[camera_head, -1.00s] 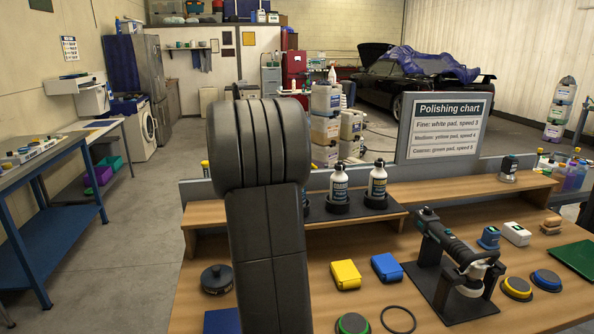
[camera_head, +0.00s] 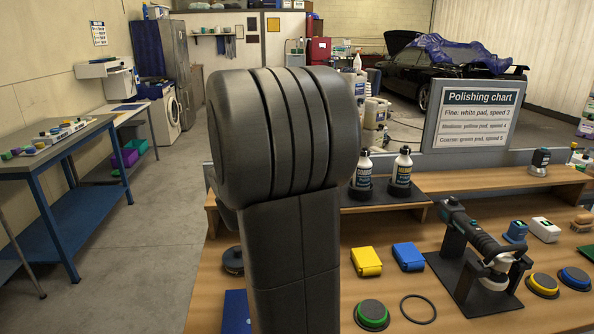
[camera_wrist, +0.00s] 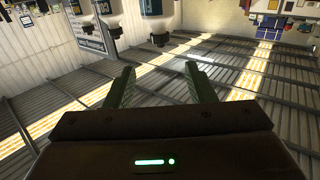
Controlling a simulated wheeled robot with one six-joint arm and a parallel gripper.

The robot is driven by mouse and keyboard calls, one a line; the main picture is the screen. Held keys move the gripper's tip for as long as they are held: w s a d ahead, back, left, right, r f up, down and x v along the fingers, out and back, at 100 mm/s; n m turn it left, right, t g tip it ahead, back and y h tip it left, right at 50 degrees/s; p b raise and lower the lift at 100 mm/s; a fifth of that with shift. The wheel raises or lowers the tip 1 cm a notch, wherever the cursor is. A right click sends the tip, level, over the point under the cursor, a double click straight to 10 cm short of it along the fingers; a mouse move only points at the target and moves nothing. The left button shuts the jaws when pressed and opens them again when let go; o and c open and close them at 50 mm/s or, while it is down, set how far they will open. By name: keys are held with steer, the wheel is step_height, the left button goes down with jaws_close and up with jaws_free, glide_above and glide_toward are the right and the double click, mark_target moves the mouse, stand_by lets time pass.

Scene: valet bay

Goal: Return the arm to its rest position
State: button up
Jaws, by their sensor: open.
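My gripper (camera_wrist: 158,86) shows in the wrist view with its two green fingers spread apart and nothing between them. That view looks up at the corrugated ceiling and its light strips, with the room appearing upside down along the top. In the head view my dark arm rises in front of the workbench (camera_head: 395,290), left of the middle, and hides part of it. My gripper is not visible in the head view.
On the bench are two bottles (camera_head: 403,168) on a shelf, a polisher (camera_head: 475,238) on a stand, yellow (camera_head: 366,261) and blue (camera_head: 409,256) boxes, pads and a ring (camera_head: 418,309). A polishing chart (camera_head: 478,118) stands behind. Floor at left (camera_head: 140,250) is clear.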

steer(key=p+x, duration=0.1)
steer(key=x, duration=1.3)
steer(key=shift+s+a, duration=0.1)
steer(key=shift+s, duration=0.05)
